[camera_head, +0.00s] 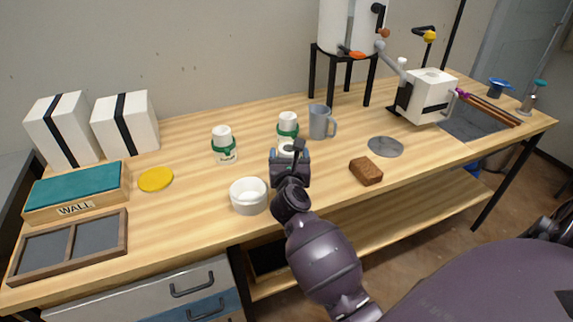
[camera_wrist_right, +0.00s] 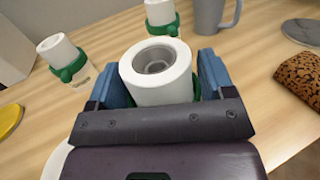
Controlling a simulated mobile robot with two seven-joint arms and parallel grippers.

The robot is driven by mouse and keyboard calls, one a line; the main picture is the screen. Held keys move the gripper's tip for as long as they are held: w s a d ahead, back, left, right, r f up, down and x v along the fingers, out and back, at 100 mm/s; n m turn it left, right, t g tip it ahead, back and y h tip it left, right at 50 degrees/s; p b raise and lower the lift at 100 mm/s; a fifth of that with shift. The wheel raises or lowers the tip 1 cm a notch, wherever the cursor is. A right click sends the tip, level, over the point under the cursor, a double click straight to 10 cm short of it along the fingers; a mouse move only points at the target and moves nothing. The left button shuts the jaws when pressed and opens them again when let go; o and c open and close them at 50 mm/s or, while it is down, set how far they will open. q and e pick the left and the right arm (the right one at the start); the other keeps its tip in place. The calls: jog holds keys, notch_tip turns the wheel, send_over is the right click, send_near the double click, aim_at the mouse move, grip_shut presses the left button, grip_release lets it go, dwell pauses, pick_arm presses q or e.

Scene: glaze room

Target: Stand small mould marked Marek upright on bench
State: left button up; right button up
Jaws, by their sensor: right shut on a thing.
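My right gripper (camera_head: 289,160) is shut on a small white mould (camera_wrist_right: 160,72) with a round hole in its top and a green band. Its white top shows just behind the gripper in the head view (camera_head: 285,150). It looks roughly upright; I cannot tell whether its base touches the bench (camera_head: 330,165). Its label is hidden. Two similar white moulds with green bands stand upright on the bench: one to the left (camera_head: 222,137) with a tag too small to read, and one behind the gripper (camera_head: 288,122). My left gripper is not in view.
A white bowl (camera_head: 248,200) stands just left of my right gripper. A grey mug (camera_head: 320,122) is behind it, and a brown block (camera_head: 366,172) and grey disc (camera_head: 385,147) lie to the right. A yellow disc (camera_head: 155,180) lies left, with free bench around it.

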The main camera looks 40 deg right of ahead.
jog(key=shift+f, duration=1)
jog(key=shift+f+b, duration=0.1)
jog(key=shift+b, duration=0.2)
jog(key=o, duration=1.5)
